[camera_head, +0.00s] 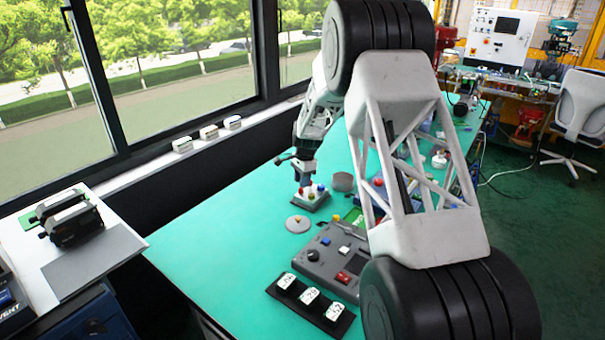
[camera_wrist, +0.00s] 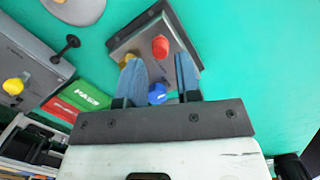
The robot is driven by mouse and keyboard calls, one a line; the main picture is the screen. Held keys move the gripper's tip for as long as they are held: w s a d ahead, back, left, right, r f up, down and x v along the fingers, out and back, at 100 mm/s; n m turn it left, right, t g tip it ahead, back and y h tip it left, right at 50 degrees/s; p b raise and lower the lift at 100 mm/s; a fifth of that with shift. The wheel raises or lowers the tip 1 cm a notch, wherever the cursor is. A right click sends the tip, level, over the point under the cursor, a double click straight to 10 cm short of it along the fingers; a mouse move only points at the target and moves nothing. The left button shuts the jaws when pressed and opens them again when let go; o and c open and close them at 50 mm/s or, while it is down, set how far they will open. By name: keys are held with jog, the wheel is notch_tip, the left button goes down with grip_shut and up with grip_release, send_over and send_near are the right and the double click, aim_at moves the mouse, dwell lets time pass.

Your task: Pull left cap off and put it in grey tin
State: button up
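A small grey box with several coloured caps (camera_head: 310,203) stands on the green table in the head view. In the wrist view the box (camera_wrist: 180,62) shows a red cap (camera_wrist: 160,47), a blue cap (camera_wrist: 157,93) and a yellow cap (camera_wrist: 127,60) partly behind my left finger. My gripper (camera_wrist: 158,75) is open, with its two blue fingers apart over the box. The blue cap shows between them, and I see no cap clamped. In the head view my gripper (camera_head: 305,178) is just above the box. The grey tin (camera_head: 343,182) stands close to the right of the box.
A grey round disc (camera_head: 298,224) lies in front of the box. A grey control panel (camera_head: 335,258) and a black strip with white blocks (camera_head: 310,300) are nearer. A green and red box (camera_wrist: 85,97) lies left in the wrist view. The table's left side is clear.

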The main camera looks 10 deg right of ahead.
aim_at(301, 190)
jog(key=shift+s+a+f, duration=0.1)
jog(key=shift+a+f, duration=0.05)
jog(key=shift+f, duration=1.4)
grip_shut()
